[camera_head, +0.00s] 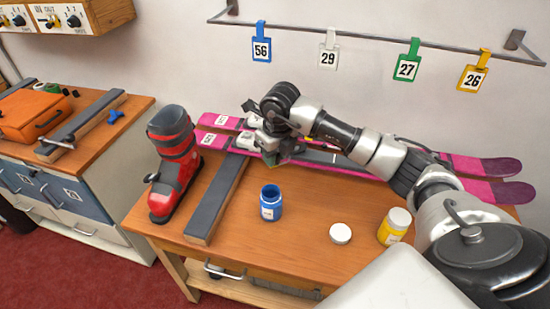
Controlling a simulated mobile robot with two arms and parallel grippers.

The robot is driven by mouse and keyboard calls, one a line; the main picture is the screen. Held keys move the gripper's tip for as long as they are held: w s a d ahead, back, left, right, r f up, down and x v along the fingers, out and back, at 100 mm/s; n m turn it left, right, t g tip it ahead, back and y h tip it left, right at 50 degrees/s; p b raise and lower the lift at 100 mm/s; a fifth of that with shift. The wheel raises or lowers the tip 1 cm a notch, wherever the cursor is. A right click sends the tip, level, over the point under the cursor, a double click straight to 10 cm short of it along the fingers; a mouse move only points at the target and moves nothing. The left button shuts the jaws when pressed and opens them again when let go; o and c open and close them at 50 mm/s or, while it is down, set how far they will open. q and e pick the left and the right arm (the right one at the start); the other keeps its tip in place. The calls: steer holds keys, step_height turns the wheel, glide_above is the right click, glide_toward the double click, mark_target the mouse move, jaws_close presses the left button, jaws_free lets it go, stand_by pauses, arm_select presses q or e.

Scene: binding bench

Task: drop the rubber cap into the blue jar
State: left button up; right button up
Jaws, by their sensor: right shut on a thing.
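The blue jar (271,204) stands upright and open on the wooden bench, near its middle, with a pale label on its front. My right gripper (271,160) is beyond the jar, above or beside the pink skis, pointing down. It is shut on a small dark thing, probably the rubber cap, mostly hidden by the fingers. I cannot tell its exact height above the skis. My left gripper is not in view.
A white lid (340,233) and a yellow jar with a white top (395,226) are right of the blue jar. A dark-topped bar (216,200) and a red ski boot (173,165) are left. Pink skis (487,166) lie along the back. Numbered tags hang from a wall rail (370,37).

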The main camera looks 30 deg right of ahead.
steer(key=shift+s+d+f+b, duration=0.1)
steer(key=shift+d+f+b, duration=0.15)
steer(key=shift+f+b, duration=0.45)
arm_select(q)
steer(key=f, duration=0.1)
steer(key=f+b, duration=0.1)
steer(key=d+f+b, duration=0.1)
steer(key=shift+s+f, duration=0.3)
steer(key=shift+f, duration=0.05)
arm_select(e)
step_height(320, 180, down, 4)
steer(key=shift+a+f, duration=0.1)
steer(key=shift+f, duration=0.15)
